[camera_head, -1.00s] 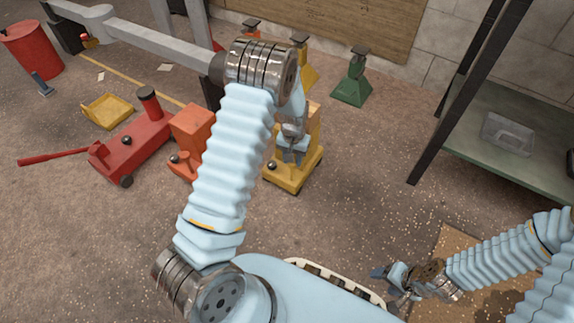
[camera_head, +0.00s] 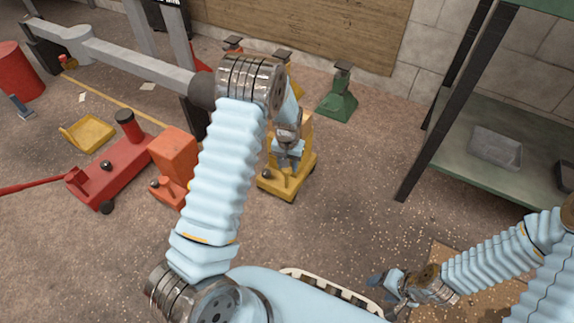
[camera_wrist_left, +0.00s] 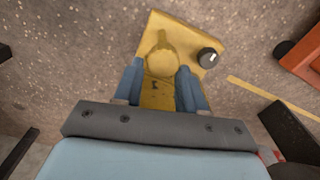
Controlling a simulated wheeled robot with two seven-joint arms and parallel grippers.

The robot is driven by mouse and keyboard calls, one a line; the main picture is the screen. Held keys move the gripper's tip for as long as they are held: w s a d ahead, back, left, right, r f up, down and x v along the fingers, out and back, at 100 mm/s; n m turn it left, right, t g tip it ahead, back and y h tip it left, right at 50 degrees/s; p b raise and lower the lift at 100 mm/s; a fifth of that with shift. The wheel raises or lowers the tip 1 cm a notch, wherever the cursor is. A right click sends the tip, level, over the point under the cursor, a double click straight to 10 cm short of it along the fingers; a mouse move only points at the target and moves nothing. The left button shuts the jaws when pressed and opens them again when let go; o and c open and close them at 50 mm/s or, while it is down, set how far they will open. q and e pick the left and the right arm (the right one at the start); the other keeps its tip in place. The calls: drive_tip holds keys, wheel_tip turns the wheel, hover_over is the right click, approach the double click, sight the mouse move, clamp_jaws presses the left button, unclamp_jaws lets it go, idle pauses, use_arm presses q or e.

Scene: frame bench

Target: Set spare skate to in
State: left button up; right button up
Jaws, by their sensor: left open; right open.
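A yellow wheeled unit (camera_head: 296,180) with a flat base and a dark round knob (camera_head: 268,174) stands on the floor below my left gripper. I cannot tell whether it is the spare skate; no label is readable. An orange unit (camera_head: 174,156) with a similar knob stands to its left. My left gripper (camera_head: 288,162) is open over the yellow unit. In the left wrist view its blue fingers (camera_wrist_left: 160,78) straddle the yellow body, and the knob (camera_wrist_left: 208,58) lies beyond the right finger. Contact cannot be told. My right gripper (camera_head: 383,285) is open at the lower right, away from the units.
A red floor jack (camera_head: 112,172) with a long handle and a yellow tray (camera_head: 87,134) lie at the left. A green jack stand (camera_head: 338,98) is behind. A dark-legged shelf (camera_head: 470,120) stands at the right. Floor between the yellow unit and shelf is clear.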

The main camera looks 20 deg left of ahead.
use_arm(q)
drive_tip(key=o, duration=0.3)
drive_tip(key=shift+s, duration=0.15)
wheel_tip(320, 180, up, 14)
drive_tip(key=p, duration=0.3)
drive_tip(key=shift+f, duration=0.15)
